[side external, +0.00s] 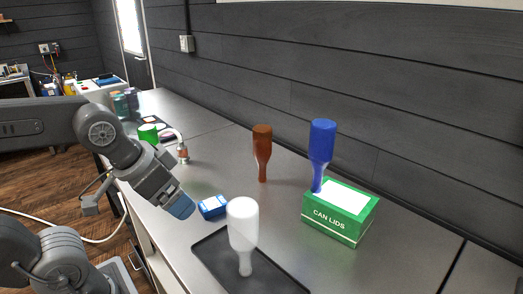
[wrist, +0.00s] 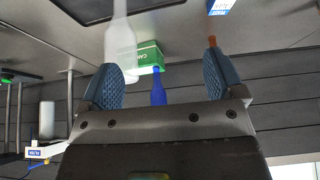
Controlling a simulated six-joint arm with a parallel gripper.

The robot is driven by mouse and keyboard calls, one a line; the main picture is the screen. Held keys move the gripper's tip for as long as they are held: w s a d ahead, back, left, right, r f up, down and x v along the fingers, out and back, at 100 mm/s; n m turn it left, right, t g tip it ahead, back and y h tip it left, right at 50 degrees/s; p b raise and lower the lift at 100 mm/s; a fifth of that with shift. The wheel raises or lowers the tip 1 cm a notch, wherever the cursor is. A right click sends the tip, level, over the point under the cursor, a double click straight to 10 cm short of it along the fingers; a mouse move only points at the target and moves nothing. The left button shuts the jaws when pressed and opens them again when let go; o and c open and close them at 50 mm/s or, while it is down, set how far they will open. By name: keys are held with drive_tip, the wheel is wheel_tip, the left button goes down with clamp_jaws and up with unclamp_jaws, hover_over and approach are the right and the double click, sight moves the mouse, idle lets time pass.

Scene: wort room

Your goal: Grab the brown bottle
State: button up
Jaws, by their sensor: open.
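The brown bottle (side external: 262,150) stands neck-down on the grey counter near the back wall in the side view. In the wrist view only the tip of its neck (wrist: 212,41) shows; my finger hides the rest. My gripper (side external: 181,206) is open and empty, left of the brown bottle and nearer the counter's front edge, beside a small blue box. In the wrist view my gripper's two blue fingers (wrist: 160,68) are spread well apart, with no object held between them.
A blue bottle (side external: 321,152) stands on a green CAN LIDS box (side external: 340,212), right of the brown bottle. A white bottle (side external: 243,230) stands on a black tray (side external: 212,247) in front. The small blue box (side external: 212,206) lies near my gripper. Bare counter surrounds the brown bottle.

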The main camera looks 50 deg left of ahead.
drive_tip(key=shift+o, duration=0.2)
wheel_tip(320, 180, up, 7)
drive_tip(key=n+g+y, duration=0.1)
drive_tip(key=n+y, duration=0.4)
drive_tip(key=n, duration=0.4)
hover_over(262, 128)
drive_tip(key=s+d, duration=0.5)
drive_tip(key=x, duration=1.3)
drive_tip(key=shift+w+f, duration=0.1)
drive_tip(key=shift+w, duration=0.05)
drive_tip(key=c, duration=1.3)
drive_tip(key=shift+c, duration=0.5)
